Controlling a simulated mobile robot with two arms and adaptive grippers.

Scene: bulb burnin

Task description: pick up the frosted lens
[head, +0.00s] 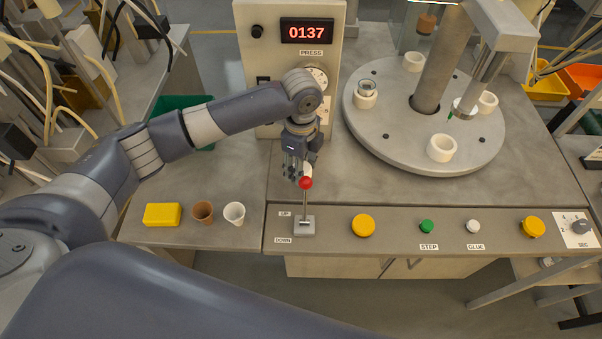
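A whitish cup-shaped piece (234,213), which looks like the frosted lens, stands on the left bench near its front edge. A similar brown cup-shaped piece (203,211) stands just left of it. My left gripper (300,172) points down above the red-knobbed lever (306,184), to the right of and beyond the whitish piece and apart from it. A small pale patch shows at its fingertips; I cannot tell whether it is held or part of something behind. The finger opening is too small to judge. My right gripper is not in view.
A yellow block (162,214) sits left of the two cups. A control strip with yellow buttons (363,225) runs along the front. A press panel (286,70) stands behind my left arm. A round turntable (395,140) with several white holders is at right.

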